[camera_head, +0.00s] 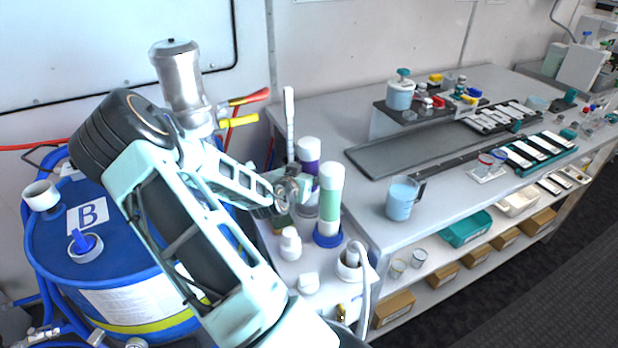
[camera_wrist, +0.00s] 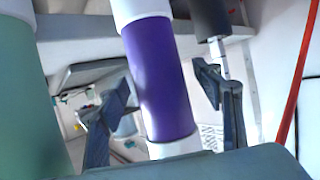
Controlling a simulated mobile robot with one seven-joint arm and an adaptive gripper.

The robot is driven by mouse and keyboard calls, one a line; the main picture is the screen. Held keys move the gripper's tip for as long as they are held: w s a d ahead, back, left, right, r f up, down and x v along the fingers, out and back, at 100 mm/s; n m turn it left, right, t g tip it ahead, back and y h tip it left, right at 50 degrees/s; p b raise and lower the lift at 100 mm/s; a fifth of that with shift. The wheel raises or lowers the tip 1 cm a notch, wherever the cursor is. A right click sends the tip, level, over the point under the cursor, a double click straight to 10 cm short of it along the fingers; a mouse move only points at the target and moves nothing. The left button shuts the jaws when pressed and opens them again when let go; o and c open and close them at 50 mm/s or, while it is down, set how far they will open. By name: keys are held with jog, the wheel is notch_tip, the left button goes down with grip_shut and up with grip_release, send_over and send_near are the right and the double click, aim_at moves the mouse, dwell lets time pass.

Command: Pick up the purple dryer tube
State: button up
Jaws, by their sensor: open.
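The purple dryer tube (camera_wrist: 160,75) has a purple body between white end caps and stands upright between my open fingers in the wrist view. In the head view the purple dryer tube (camera_head: 308,152) is partly hidden by the green tube in front and by my gripper. My gripper (camera_wrist: 168,92) is open, with one finger on each side of the tube. Gaps show beside the tube, so I cannot see contact. In the head view my gripper (camera_head: 290,190) reaches the tube from the left.
A green tube (camera_head: 330,198) with white caps and a blue base stands close beside the purple one. A white bottle (camera_head: 290,243) stands in front. A blue drum marked B (camera_head: 60,255) is at left. A beaker (camera_head: 401,199) sits on the grey bench at right.

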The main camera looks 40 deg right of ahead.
jog(key=shift+d+f, duration=0.1)
jog(key=shift+d, duration=0.1)
jog(key=c, duration=1.4)
jog(key=shift+w, duration=0.1)
jog(key=shift+c, duration=1)
jog(key=shift+r, duration=0.2)
